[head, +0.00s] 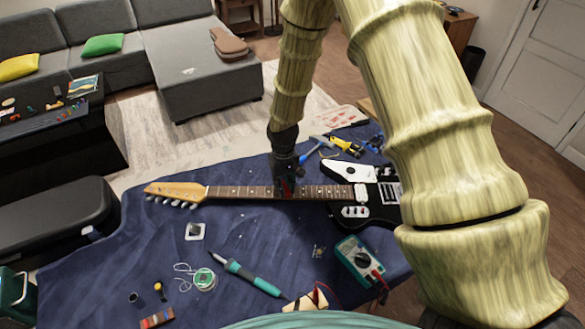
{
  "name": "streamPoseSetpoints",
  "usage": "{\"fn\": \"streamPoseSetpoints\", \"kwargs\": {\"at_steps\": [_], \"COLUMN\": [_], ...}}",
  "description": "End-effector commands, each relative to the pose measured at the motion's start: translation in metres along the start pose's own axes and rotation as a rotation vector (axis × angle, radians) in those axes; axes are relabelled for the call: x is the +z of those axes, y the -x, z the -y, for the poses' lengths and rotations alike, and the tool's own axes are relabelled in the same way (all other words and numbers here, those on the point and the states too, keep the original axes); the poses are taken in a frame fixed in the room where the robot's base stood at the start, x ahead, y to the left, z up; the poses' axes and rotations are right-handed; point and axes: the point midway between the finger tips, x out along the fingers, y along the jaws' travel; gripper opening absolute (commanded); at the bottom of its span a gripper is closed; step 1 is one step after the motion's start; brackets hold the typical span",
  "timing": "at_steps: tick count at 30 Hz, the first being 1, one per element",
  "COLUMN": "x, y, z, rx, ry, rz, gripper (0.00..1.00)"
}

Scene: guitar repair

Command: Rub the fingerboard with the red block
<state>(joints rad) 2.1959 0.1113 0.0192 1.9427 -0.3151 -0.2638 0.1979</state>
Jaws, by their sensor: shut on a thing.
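An electric guitar lies across the blue cloth, its black and white body (362,211) to the right and its pale headstock (172,189) to the left. Its dark fingerboard (240,192) runs between them. My gripper (287,187) is over the fingerboard, toward the body end, pointing down. It is shut on the red block (288,188), of which only a small red part shows between the fingers. The block is at or just above the strings; I cannot tell whether it touches.
On the blue cloth (130,258) in front lie a teal soldering iron (250,277), a solder spool (204,279) and a teal multimeter (359,261). Yellow and blue tools (346,146) lie behind the guitar. A black case (50,222) stands at left. My arm hides part of the right side.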

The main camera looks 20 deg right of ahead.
Motion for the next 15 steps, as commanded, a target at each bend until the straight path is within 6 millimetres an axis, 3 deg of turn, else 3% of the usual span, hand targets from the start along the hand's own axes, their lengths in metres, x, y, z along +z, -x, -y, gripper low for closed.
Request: {"fn": "streamPoseSetpoints", "kwargs": {"at_steps": [5,7,9,15], "x": [0.002,0.001,0.000,0.001], "y": [0.000,0.007,0.028,0.042], "z": [-0.013,-0.011,-0.011,-0.011], "rx": [0.000,0.000,0.000,0.000], "ry": [0.003,0.005,0.005,0.004], "rz": [0.002,0.002,-0.004,0.000], "gripper": [0.00,0.00,0.00,0.00]}}
